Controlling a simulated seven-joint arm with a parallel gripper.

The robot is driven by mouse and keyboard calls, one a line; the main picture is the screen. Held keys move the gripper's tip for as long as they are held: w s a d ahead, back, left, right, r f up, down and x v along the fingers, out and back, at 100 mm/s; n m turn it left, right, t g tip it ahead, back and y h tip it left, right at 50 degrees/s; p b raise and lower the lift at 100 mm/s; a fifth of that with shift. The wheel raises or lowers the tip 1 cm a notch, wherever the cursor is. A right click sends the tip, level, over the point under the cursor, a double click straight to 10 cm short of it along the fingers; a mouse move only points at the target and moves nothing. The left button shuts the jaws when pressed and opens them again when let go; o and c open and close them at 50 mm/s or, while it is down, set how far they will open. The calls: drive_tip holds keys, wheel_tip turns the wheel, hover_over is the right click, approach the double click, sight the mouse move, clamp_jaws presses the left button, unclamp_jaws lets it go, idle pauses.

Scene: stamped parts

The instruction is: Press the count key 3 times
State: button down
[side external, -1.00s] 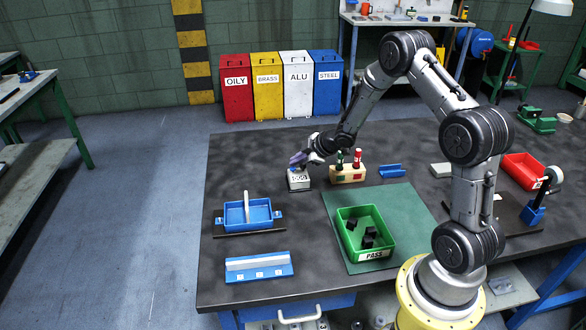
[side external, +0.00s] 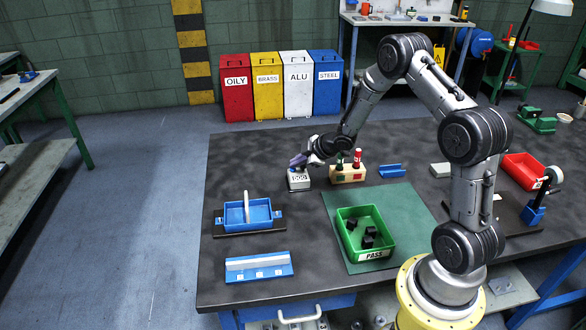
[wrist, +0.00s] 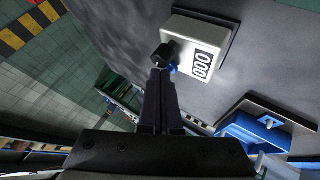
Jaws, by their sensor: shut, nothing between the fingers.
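The counter (side external: 299,181) is a pale box near the far left of the dark bench. Its display reads 000 in the wrist view (wrist: 203,64). A blue key (wrist: 174,68) shows on it, partly hidden behind my fingertips, and a black knob (wrist: 165,51) sits beside the key. My gripper (side external: 297,162) is shut and empty, with its tips just over the counter's top. In the wrist view the fingertips (wrist: 160,74) overlap the blue key's edge; I cannot tell whether they touch it.
A wooden block (side external: 348,174) with a green and a red item stands close right of the counter. A blue tray (side external: 231,217) with a handle lies in front, and a green PASS bin (side external: 383,251) holds black parts. The bench left of the counter is clear.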

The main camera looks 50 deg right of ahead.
drive_tip(key=shift+f, duration=0.2)
idle(0.5)
drive_tip(key=shift+r, duration=0.9)
drive_tip(key=shift+r, duration=0.1)
drive_tip(key=shift+r, duration=2.4)
idle(0.5)
wheel_tip(320, 180, up, 4)
drive_tip(key=shift+f, duration=0.1)
idle(0.4)
